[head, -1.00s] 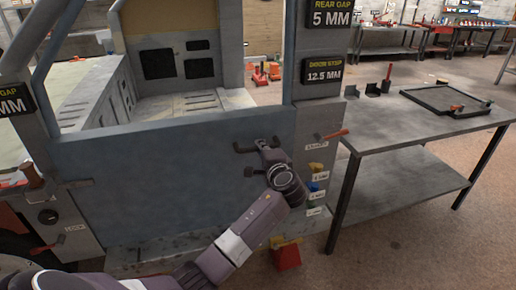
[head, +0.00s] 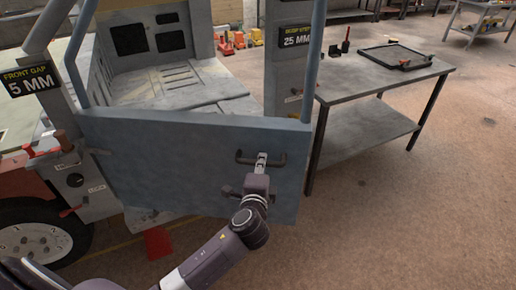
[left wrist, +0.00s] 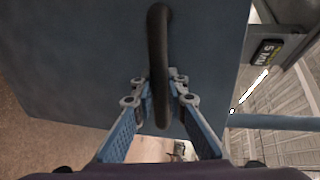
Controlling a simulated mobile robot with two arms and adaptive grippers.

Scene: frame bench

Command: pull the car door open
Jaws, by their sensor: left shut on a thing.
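The blue-grey car door (head: 140,145) stands partly open, swung out from the frame. Its right edge is apart from the post with the 25 mm sign. A dark bar handle (head: 272,157) is on its outer face near the right edge. My left gripper (head: 262,160) is shut on the handle. In the left wrist view the handle (left wrist: 157,40) runs between the two fingers of the gripper (left wrist: 160,95), with the door face (left wrist: 80,60) behind it. My right gripper does not show.
A grey metal table (head: 380,75) with a black frame (head: 395,56) on it stands right of the door. A wheel (head: 40,240) is at the lower left. A red block (head: 158,242) is on the floor below the door. The floor at the lower right is clear.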

